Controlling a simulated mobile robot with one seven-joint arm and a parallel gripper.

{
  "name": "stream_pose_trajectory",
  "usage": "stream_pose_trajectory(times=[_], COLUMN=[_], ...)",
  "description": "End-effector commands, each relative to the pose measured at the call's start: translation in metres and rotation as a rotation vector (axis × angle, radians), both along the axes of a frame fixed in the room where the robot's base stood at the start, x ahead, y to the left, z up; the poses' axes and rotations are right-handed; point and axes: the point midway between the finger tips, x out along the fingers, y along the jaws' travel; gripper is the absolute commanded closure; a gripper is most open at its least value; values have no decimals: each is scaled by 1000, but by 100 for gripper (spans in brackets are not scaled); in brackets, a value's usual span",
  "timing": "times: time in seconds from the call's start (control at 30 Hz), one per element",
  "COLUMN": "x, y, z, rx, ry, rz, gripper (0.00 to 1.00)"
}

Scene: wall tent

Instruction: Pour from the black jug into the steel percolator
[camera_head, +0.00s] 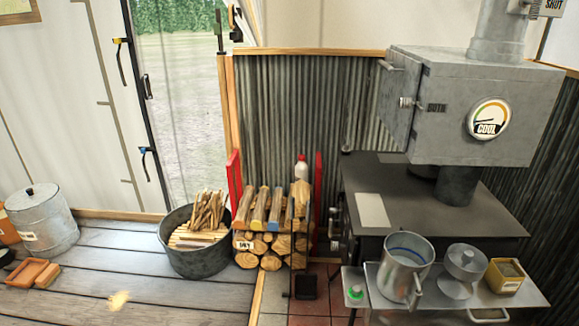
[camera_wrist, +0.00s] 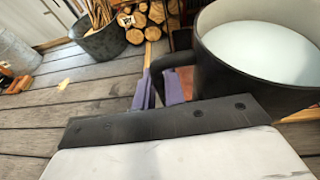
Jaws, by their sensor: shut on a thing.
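The black jug (camera_wrist: 235,93) fills the upper right of the wrist view, cut off by the frame edge. It looks about upright and holds a white liquid (camera_wrist: 262,52). My gripper (camera_wrist: 158,88) is shut on the jug's handle, at the jug's left side. The steel percolator (camera_head: 393,274) stands open and upright on the stove's front shelf in the head view, with a blue ring inside its mouth. The jug and gripper are outside the head view, and I cannot make out the percolator in the wrist view.
The stove's grey box (camera_head: 450,110) rises behind. A kindling tub (camera_head: 195,258) and log rack stand left; plank floor is mostly clear.

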Motion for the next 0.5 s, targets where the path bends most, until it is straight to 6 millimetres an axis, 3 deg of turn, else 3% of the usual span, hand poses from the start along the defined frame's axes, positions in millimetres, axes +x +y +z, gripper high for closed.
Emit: stream_pose_trajectory(times=[0.37,0.5], x=[2,13], y=[-1,-1], z=[4,16], rx=[-5,-6], ry=[-6,-8], rz=[1,6], gripper=[100,100])
